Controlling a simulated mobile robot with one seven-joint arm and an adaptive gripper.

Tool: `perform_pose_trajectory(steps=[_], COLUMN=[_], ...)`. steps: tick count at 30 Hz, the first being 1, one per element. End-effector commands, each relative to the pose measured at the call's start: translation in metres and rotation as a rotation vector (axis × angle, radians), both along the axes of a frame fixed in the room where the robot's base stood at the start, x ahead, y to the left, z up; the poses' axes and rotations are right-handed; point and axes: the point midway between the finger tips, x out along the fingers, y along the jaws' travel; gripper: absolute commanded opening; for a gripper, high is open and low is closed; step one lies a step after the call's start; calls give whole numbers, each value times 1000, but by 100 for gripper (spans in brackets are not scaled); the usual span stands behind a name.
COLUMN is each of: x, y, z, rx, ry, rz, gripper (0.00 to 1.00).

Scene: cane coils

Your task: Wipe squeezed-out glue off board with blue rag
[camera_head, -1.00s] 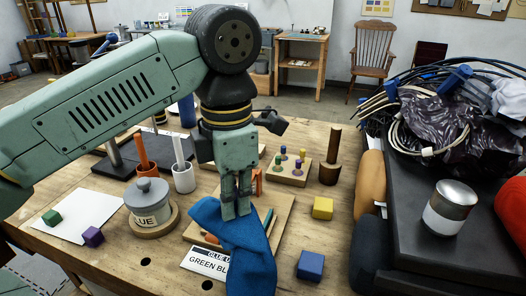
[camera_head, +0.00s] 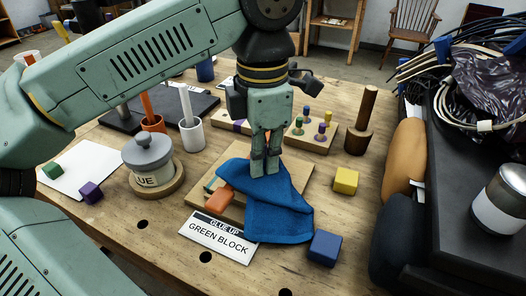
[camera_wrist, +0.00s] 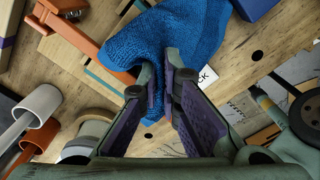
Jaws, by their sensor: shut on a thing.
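The blue rag (camera_head: 280,212) lies bunched over the right front of a light wooden board (camera_head: 297,165) and drapes past its front edge onto the table. My gripper (camera_head: 265,172) points down over the board, shut on the rag's upper part. In the wrist view the rag (camera_wrist: 165,35) shows between and beyond the fingertips (camera_wrist: 160,88). The rag and my fingers hide much of the board; I cannot make out any glue.
A card (camera_head: 217,240) reading "GREEN BLOCK" lies in front of the board. A glue pot (camera_head: 150,160) stands left, a white cup (camera_head: 191,135) behind. A yellow cube (camera_head: 345,180) and blue cube (camera_head: 325,247) sit right. A pegged block (camera_head: 310,135) is behind.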

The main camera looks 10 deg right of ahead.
Motion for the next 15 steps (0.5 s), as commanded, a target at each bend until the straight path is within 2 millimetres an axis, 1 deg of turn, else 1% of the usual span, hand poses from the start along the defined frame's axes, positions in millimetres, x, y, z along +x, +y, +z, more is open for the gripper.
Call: perform_pose_trajectory(steps=[1, 7, 8, 9, 15], x=[0, 0, 0, 0, 0], y=[0, 0, 0, 0, 0], z=[-12, -35, -34, -30, -30], rx=[0, 1, 1, 1, 1], ry=[0, -1, -1, -1, -1], rz=[0, 0, 0, 0, 0], gripper=[0, 0, 6, 8, 22])
